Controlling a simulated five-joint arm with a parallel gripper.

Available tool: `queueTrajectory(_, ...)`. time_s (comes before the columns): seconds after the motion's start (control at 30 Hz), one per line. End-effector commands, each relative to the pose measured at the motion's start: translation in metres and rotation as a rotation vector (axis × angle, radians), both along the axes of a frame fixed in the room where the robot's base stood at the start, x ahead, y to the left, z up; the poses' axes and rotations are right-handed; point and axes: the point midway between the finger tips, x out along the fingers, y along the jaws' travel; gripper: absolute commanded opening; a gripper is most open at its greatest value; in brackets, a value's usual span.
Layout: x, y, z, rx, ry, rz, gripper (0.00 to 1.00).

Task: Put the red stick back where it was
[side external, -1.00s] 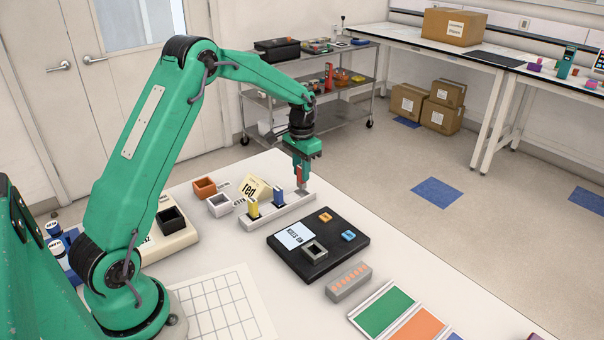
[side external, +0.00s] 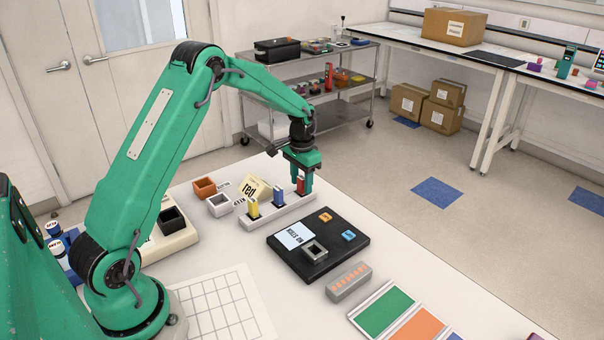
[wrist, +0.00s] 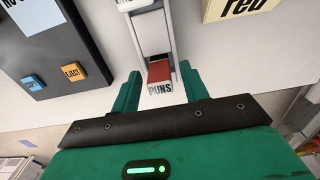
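The red stick (side external: 300,185) stands upright in the right end of the white rack (side external: 278,215). In the wrist view the red stick (wrist: 159,72) shows its red top and a label reading "PUNS". My gripper (side external: 301,185) is over that end of the rack, with one finger on each side of the stick. In the wrist view my gripper (wrist: 158,88) is open, with gaps between both fingers and the stick. How deep the stick sits in its slot is hidden. A blue stick (side external: 278,194) and a yellow stick (side external: 253,208) stand in the same rack.
A card reading "red" (side external: 257,189) stands behind the rack. A black device (side external: 335,240) with orange and blue buttons lies in front of it. An orange box (side external: 204,188) and a white box (side external: 219,205) are to the left. A grey block (side external: 348,282) lies at front right.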

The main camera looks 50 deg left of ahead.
Motion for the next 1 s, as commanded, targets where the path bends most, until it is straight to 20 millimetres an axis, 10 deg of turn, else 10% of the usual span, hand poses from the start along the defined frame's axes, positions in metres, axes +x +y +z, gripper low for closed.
queueTrajectory(0.47,0.001,0.000,0.016,0.001,-0.003,0.000,0.45)
queueTrajectory(1.0,0.001,0.000,0.097,0.001,-0.003,0.000,0.45)
